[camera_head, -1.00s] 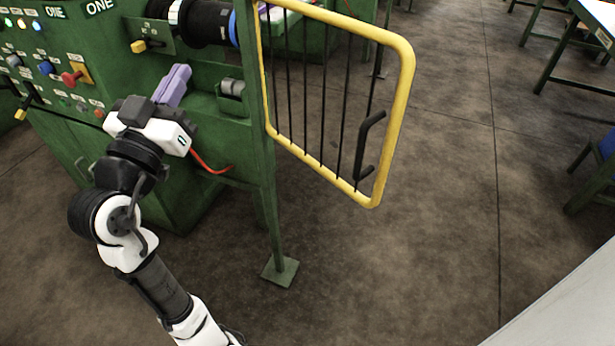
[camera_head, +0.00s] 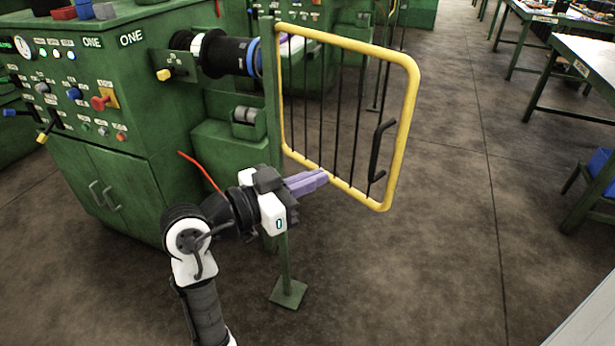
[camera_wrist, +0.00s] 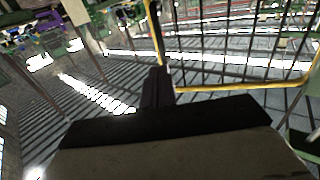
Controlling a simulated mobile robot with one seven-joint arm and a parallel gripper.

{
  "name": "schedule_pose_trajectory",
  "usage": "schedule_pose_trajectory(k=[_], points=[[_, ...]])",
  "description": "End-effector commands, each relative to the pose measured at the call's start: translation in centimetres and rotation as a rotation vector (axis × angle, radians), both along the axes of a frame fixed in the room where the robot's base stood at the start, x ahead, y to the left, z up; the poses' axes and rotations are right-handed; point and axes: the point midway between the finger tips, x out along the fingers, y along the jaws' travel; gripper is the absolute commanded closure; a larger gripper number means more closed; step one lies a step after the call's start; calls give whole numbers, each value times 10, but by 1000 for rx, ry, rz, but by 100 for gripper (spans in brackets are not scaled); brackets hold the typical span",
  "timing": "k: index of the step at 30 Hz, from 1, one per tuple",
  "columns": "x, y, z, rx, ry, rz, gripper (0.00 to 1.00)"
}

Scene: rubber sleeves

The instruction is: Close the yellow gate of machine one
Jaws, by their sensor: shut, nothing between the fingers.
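The yellow gate (camera_head: 410,110) of machine one stands swung out to the right of the green machine (camera_head: 125,110), with black bars and a black handle (camera_head: 380,150) near its free edge. My gripper (camera_head: 325,176) has purple fingers, shut and empty. In the head view its tips overlap the gate's lower rail, left of the handle. I cannot tell whether they touch it. In the wrist view the gripper (camera_wrist: 158,75) shows dark fingers close to the yellow frame (camera_wrist: 235,86) and its bars.
A green post with a foot plate (camera_head: 288,293) stands at the hinge side, just behind my gripper. A black roller (camera_head: 228,53) sits on the machine's side. A blue stool (camera_head: 600,175) and tables (camera_head: 585,55) are at the right. Floor between is clear.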

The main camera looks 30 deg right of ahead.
Motion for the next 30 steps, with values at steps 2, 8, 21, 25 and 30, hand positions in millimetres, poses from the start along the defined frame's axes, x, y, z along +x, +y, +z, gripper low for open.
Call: schedule_pose_trajectory(k=[2,8,21,25,30], points=[[0,-19,3,0,1,-5,100],[4,-61,2,1,1,-3,100],[8,-104,0,-1,0,2,100],[8,-104,-1,-1,-1,2,100],[8,-104,-1,-1,-1,3,100]])
